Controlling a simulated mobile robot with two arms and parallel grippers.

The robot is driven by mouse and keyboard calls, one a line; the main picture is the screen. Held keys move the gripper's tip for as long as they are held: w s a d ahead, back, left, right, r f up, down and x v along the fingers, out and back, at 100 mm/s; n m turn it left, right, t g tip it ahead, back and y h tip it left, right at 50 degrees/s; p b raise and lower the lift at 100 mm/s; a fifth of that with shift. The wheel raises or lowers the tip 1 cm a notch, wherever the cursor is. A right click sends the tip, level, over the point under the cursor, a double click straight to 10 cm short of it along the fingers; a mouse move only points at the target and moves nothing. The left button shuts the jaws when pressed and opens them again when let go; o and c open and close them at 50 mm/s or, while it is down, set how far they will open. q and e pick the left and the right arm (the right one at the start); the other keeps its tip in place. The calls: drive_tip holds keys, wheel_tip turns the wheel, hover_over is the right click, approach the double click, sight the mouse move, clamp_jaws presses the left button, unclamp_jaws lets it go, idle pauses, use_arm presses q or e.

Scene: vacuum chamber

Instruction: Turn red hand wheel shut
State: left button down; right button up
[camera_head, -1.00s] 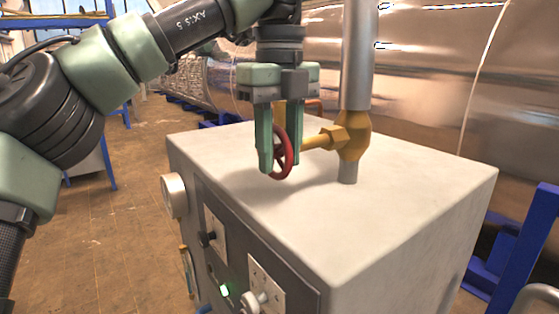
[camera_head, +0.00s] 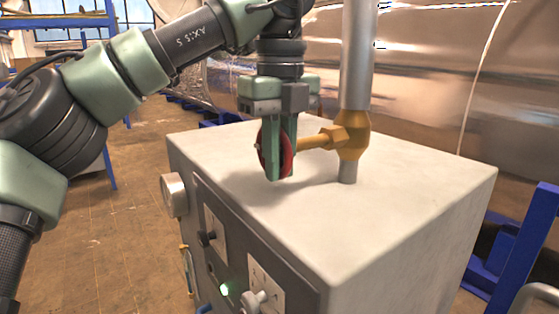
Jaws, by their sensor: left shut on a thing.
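The red hand wheel (camera_head: 288,158) sits on the left end of the brass valve's stem (camera_head: 318,140), above the top of the white cabinet. The brass valve body (camera_head: 352,135) is on a vertical grey pipe. My left gripper (camera_head: 275,174) points down and is shut on the red hand wheel. Its green fingers hide much of the wheel, and red shows between and beside them. My right gripper is not in view.
The white cabinet (camera_head: 400,205) stands under the valve, with knobs and a green light (camera_head: 224,289) on its front panel. The grey pipe (camera_head: 358,60) rises close to the right of my gripper. A large shiny metal vessel (camera_head: 450,70) fills the back. Blue frames (camera_head: 520,250) stand at right.

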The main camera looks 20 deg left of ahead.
use_arm(q)
drive_tip(key=shift+f, duration=0.1)
drive_tip(key=shift+f+t+y+b, duration=0.3)
drive_tip(key=shift+t+y+b, duration=0.6)
drive_tip(key=shift+y+b, duration=0.25)
drive_tip(key=t+y+b, duration=0.1)
drive_tip(key=y+b, duration=0.1)
drive_tip(key=b, duration=0.1)
drive_tip(key=t+y+b, duration=0.2)
drive_tip(key=b, duration=0.1)
drive_tip(key=a+f+t+y+b, duration=0.1)
drive_tip(key=y+b, duration=0.1)
drive_tip(key=b, duration=0.1)
drive_tip(key=shift+w+t+b, duration=0.3)
drive_tip(key=shift+w, duration=0.1)
drive_tip(key=t+y+b, duration=0.1)
drive_tip(key=b, duration=0.3)
drive_tip(key=t+y+b, duration=0.1)
drive_tip(key=y+b, duration=0.1)
drive_tip(key=b, duration=0.3)
drive_tip(key=a+t+y+b, duration=0.1)
drive_tip(key=t+y+b, duration=0.1)
drive_tip(key=b, duration=0.2)
drive_tip(key=shift+w+r, duration=0.15)
drive_tip(key=shift+w, duration=0.2)
drive_tip(key=shift+w+r+t+y+b, duration=0.1)
drive_tip(key=shift+r+t+y+b, duration=0.3)
drive_tip(key=shift+b, duration=0.6)
